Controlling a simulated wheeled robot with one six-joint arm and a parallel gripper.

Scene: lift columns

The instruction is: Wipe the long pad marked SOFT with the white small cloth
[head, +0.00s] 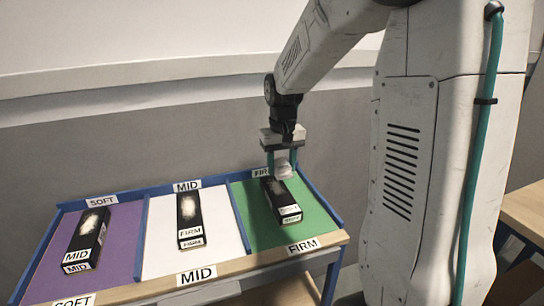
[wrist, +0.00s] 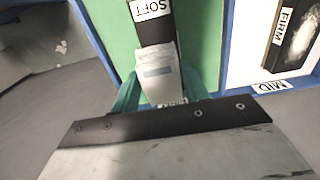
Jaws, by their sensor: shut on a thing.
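My gripper (head: 282,165), with teal fingers, is shut on the white small cloth (head: 284,170). The cloth also shows between the fingers in the wrist view (wrist: 160,72). The long black pad (head: 283,203) in the green bay bears the label SOFT, readable in the wrist view (wrist: 150,9). A pale patch shows on its top in the head view. The cloth is at the far end of this pad and hides part of it; I cannot tell whether they touch.
The tray has blue dividers (head: 240,222). A black pad marked MID (head: 88,238) lies in the purple bay labelled SOFT (head: 103,201). A pad marked FIRM (head: 190,215) lies in the white bay labelled MID (head: 187,186). The green bay is labelled FIRM (head: 303,246).

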